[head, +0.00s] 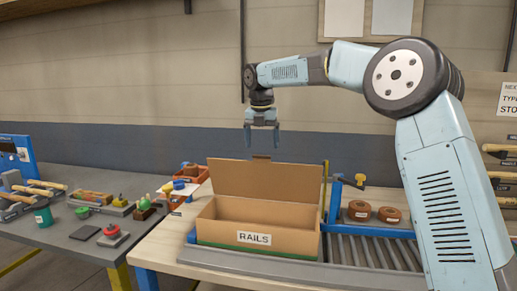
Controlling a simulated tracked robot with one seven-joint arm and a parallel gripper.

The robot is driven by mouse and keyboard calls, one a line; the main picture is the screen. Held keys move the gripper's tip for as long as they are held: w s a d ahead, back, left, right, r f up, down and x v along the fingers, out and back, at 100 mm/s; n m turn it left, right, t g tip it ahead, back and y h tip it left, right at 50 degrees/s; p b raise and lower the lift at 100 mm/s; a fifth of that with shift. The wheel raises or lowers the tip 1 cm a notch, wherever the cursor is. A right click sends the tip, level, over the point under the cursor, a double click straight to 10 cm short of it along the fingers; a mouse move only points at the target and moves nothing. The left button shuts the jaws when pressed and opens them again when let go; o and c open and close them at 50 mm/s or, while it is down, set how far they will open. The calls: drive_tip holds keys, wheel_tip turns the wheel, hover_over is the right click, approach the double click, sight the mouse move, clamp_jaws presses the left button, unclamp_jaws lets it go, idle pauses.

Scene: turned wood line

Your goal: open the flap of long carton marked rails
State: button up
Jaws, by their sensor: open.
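The long carton (215,235) stands on the bench with a white label reading RAILS on its front. Its flap (265,181) stands upright along the back edge, so the carton's top is open. The part of the inside that shows looks empty. A small dark tab (262,157) sits at the middle of the flap's upper edge. My gripper (262,146) points down just above this tab with its two fingers apart. It holds nothing. I cannot tell whether the fingertips are level with the tab in depth.
A roller conveyor (375,252) runs to the right of the carton, with two brown round pieces (359,210) behind it. A blue post with a yellow knob (336,200) stands close to the carton's right. A grey table (75,235) with tools and small parts is at left.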

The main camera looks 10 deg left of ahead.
wheel_tip(320, 180, up, 10)
drive_tip(key=s, duration=0.1)
drive_tip(key=shift+s+r, duration=0.2)
drive_tip(key=shift+s, duration=0.1)
drive_tip(key=shift+c, duration=0.3)
